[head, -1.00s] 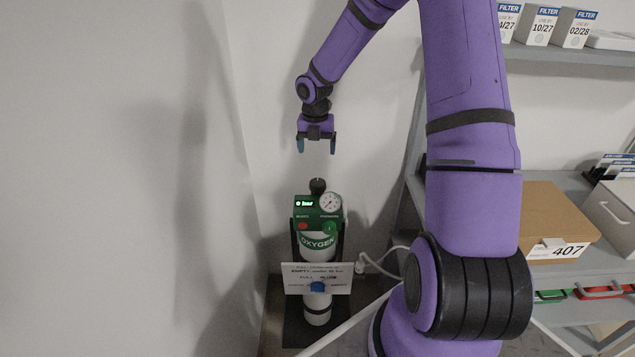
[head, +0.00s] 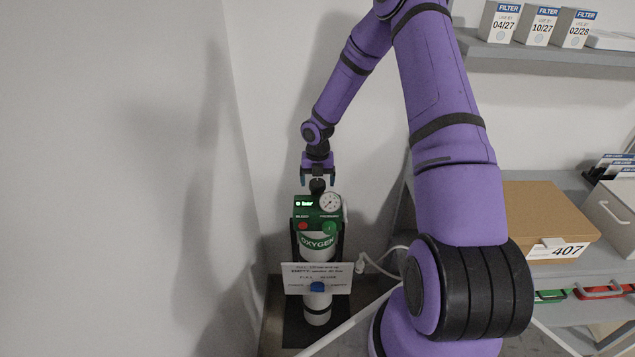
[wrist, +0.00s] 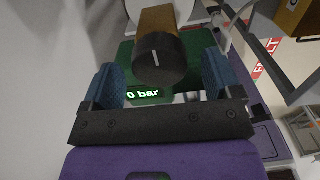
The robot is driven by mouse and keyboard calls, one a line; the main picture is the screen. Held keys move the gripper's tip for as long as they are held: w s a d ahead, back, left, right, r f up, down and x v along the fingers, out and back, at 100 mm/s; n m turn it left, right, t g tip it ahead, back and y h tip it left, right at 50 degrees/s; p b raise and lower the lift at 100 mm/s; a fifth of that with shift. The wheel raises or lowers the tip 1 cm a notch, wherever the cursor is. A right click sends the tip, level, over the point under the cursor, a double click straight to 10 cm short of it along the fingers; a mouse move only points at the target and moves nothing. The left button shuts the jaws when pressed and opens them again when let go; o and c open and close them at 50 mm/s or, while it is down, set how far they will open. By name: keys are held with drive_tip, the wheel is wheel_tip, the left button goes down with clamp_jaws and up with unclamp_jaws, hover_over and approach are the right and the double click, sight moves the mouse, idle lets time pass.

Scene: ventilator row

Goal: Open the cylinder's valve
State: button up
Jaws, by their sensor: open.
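The white oxygen cylinder (head: 318,251) stands upright in a dark holder against the wall, with a green head (head: 309,207) on top. The black valve knob (head: 317,185) sits on top of the head; in the wrist view the knob (wrist: 159,59) shows a white line on its face. A lit green display (wrist: 146,93) reads "0 bar" in the wrist view. A round gauge (head: 330,203) is on the right of the head. My gripper (head: 318,182) is open above the cylinder, its blue fingers (wrist: 163,85) on either side of the knob, with visible gaps to it.
A red and a green button are on the head. At right are shelves with a cardboard box (head: 545,220) marked 407 and filter boxes (head: 541,26). A pale hose (head: 378,265) runs right.

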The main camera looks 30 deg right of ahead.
drive_tip(key=shift+f, duration=0.4)
drive_tip(key=c, duration=0.9)
drive_tip(key=shift+c, duration=0.2)
